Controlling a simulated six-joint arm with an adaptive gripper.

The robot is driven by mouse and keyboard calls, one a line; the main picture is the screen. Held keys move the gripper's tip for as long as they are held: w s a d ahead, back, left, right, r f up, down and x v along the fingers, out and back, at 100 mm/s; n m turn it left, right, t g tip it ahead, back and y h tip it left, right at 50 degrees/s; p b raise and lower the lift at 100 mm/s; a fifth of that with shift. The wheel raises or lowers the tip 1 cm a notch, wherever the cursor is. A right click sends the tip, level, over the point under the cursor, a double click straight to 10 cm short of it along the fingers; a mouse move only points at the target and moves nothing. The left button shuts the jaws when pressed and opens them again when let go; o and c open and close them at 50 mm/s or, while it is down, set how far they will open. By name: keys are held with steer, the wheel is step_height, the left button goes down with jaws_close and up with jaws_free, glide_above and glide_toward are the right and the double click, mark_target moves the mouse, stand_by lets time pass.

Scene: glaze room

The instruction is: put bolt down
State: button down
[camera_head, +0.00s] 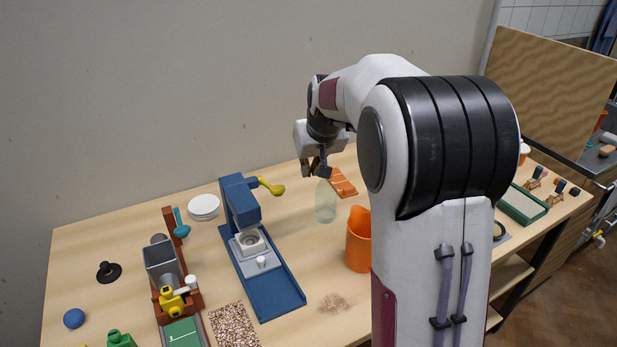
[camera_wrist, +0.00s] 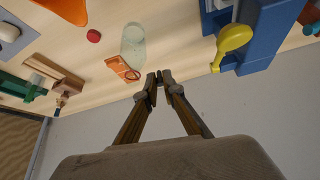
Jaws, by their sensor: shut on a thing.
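My gripper (camera_head: 318,168) is raised above the back part of the table, near the clear glass jar (camera_head: 325,205) and the orange slab (camera_head: 343,184). In the wrist view the two fingertips of my gripper (camera_wrist: 159,78) are close together. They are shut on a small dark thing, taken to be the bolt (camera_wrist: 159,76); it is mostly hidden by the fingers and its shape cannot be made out. The jar (camera_wrist: 133,45) and slab (camera_wrist: 122,68) also show in the wrist view, apart from the fingertips.
A blue press (camera_head: 243,215) with a yellow lever (camera_head: 272,187) stands left of the gripper. An orange container (camera_head: 357,248) stands nearer the front. A small red object (camera_wrist: 93,36) lies by the jar. White dishes (camera_head: 204,207) are at the back left.

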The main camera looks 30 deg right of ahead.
steer(key=w+d+f, duration=0.1)
steer(key=w+f, duration=0.8)
steer(key=w+d+r+m+h, duration=0.1)
steer(key=w+d+m+h, duration=0.1)
steer(key=w+d+m, duration=0.2)
steer(key=shift+w+d+r+m+g, duration=0.15)
steer(key=shift+w+r+m+g, duration=0.1)
steer(key=shift+w+m+g, duration=0.25)
stand_by(0.4)
steer(key=shift+f, duration=2.55)
